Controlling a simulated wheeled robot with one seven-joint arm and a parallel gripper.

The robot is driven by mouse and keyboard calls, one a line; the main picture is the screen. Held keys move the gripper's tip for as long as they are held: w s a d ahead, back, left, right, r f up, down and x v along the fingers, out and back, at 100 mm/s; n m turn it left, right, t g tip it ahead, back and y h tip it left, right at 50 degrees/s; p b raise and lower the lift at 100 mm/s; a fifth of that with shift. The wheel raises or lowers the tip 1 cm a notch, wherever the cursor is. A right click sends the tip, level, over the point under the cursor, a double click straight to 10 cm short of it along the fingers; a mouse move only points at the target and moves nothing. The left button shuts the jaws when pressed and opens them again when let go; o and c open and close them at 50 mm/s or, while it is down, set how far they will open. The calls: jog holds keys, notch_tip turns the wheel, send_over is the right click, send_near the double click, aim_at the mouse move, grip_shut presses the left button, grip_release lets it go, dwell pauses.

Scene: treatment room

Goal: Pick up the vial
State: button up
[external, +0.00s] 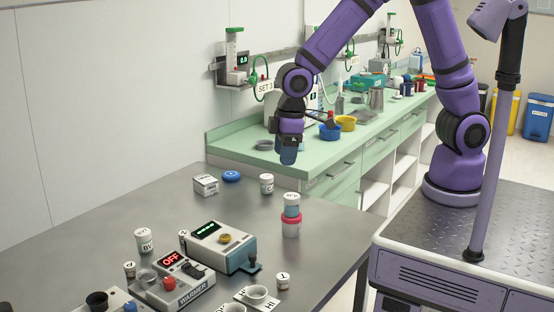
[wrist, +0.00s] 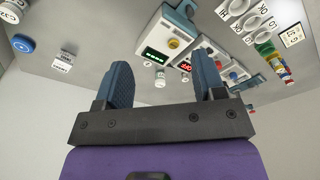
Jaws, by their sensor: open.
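Several small white labelled containers that could be the vial stand on the grey table; I cannot tell which one is meant. A white-capped bottle (external: 144,240) stands at the left beside the devices and also shows in the wrist view (wrist: 160,79), between my fingers in the picture but well beyond them. A smaller bottle (external: 130,270) stands near it. A white jar (external: 267,184) is at the back, and a small white one (external: 283,281) is at the front. My gripper (external: 288,154) is open and empty, high above the table's back; its fingers frame the wrist view (wrist: 162,82).
A device with a green display (external: 221,245) and a warmer reading OFF (external: 180,282) occupy the table's front middle. A white box (external: 205,185) and blue disc (external: 231,176) lie behind. The left-back table is clear.

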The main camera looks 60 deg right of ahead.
jog(key=s+a+f+n, duration=0.2)
jog(key=s+a+f, duration=0.3)
jog(key=a+f, duration=0.4)
jog(key=n+g+h, duration=0.1)
send_near(282, 276)
jog(key=shift+s+f, duration=0.15)
jog(key=shift+s, duration=0.3)
notch_tip(282, 276, down, 5)
jog(key=shift+r, duration=0.1)
jog(key=shift+w+f, duration=0.25)
jog(key=shift+f, duration=1.15)
jog(key=shift+w+f, duration=0.2)
jog(key=shift+f, duration=1.15)
jog(key=c, duration=1)
jog(key=shift+r, duration=0.1)
